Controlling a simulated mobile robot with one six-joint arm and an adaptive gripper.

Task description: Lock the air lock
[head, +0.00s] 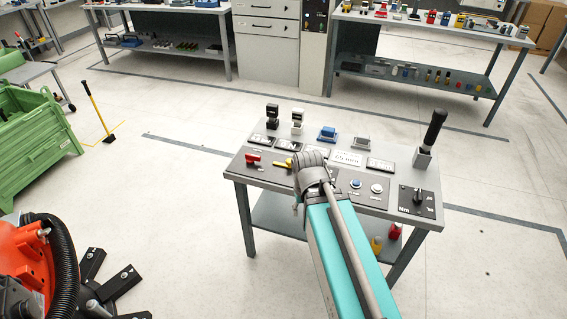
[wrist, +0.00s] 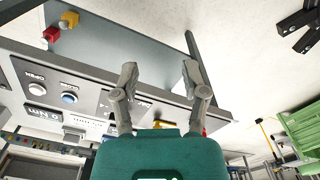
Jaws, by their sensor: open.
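A workbench (head: 240,176) carries a dark control panel. On its left part are a red handle (head: 252,160) and a yellow handle (head: 284,163); no label that I can read tells which one is the air lock. In the wrist view, bits of yellow (wrist: 146,103) and red (wrist: 179,131) show on the panel behind my gripper. My gripper (wrist: 158,76) is open and empty, its two grey fingers apart over the panel's front edge. In the head view my arm crosses the middle of the bench and hides part of the panel; the fingers are not clear there.
A blue button (head: 355,184) and a white button (head: 377,188) sit right of my arm. A black lever (head: 435,128) stands upright at the bench's right end, near a knob (head: 418,196). Small devices line the back. A green crate (head: 30,140) stands left; the floor between is mostly clear.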

